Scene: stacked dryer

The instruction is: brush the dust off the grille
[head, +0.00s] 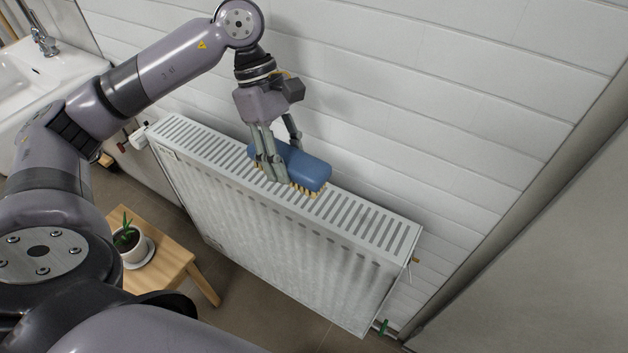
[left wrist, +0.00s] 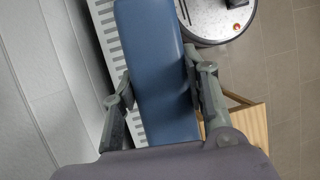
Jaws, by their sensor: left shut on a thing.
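The grille (head: 372,226) is the slotted top of a white radiator (head: 270,245) against the wall. My left gripper (head: 280,165) is shut on a blue brush (head: 305,167) with tan bristles pointing down. The bristles are at the grille near its middle; I cannot tell for sure whether they touch it. In the left wrist view the brush (left wrist: 155,65) lies between the two fingers, with the grille slots (left wrist: 108,30) beside it. No dust stands out clearly on the grille. My right gripper is not in view.
A wooden stool (head: 165,262) with a potted plant (head: 128,240) stands in front of the radiator at the left. A sink (head: 45,75) is at the upper left. White wall panels (head: 430,90) rise right behind the grille. A valve (head: 138,138) sits at the radiator's left end.

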